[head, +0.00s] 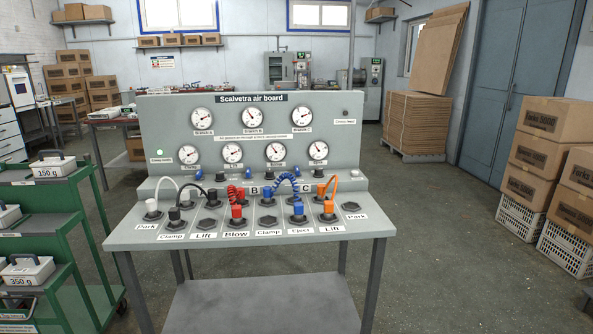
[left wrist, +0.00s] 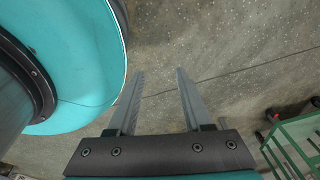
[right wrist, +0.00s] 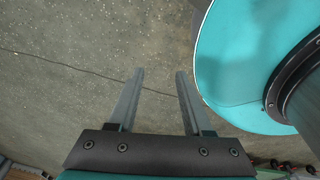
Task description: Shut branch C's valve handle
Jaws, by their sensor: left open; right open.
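The grey air board (head: 155,115), titled "Scalvetra air board", stands on a grey table ahead of me. Small blue valve handles sit along its lower face. The one near the letter C (head: 306,190) is a small blue handle (head: 297,170), partly crowded by the blue coiled hose (head: 284,178); its exact turn is too small to tell. Other blue handles are near A (head: 198,175) and B (head: 247,172). My left gripper (left wrist: 158,70) is open and empty over bare floor. My right gripper (right wrist: 160,71) is open and empty over bare floor. Neither shows in the head view.
White, black, red (head: 237,211) and orange (head: 329,207) hoses plug into labelled sockets on the sloped panel. Several round gauges (head: 252,116) are above. A green trolley (head: 42,195) with weights stands at left. Cartons (head: 546,155) on crates are at right. Floor between table and cartons is clear.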

